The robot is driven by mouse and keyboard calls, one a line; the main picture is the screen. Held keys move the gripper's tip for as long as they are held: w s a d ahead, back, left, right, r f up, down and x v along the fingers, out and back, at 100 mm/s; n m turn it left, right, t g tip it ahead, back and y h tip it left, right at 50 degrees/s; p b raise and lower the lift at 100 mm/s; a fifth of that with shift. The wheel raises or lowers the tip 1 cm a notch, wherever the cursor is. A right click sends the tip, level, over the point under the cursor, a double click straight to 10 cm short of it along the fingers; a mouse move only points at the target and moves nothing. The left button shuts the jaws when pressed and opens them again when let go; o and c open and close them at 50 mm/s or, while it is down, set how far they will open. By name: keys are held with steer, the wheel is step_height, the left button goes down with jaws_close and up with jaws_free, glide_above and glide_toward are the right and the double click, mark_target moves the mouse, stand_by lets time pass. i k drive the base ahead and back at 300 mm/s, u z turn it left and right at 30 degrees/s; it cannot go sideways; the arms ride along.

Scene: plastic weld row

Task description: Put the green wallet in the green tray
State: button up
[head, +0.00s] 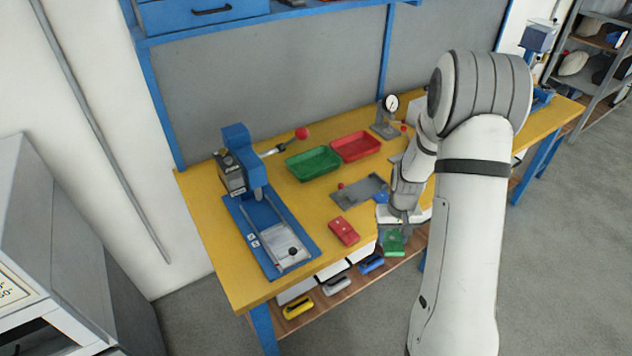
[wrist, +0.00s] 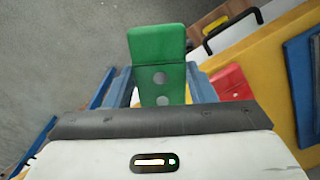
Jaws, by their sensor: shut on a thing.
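The green wallet (head: 394,243) is held in my gripper (head: 399,222) at the front edge of the yellow table. In the wrist view the green wallet (wrist: 158,46) stands out between the two fingers, which are shut on it. The green tray (head: 313,163) lies on the table at the back, left of the red tray, and looks empty. My gripper is in front of it and to the right, well apart from it.
A red tray (head: 356,146) sits beside the green one. A blue press (head: 245,170) stands at left. Coloured-handled items lie on the lower shelf.

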mark_target(313, 166)
steer(key=z, duration=0.05)
steer(key=k, duration=1.2)
steer(key=z, duration=0.35)
steer(key=i, duration=2.05)
steer(key=u, duration=0.6)
steer(key=i, duration=0.4)
steer(key=u, duration=0.45)
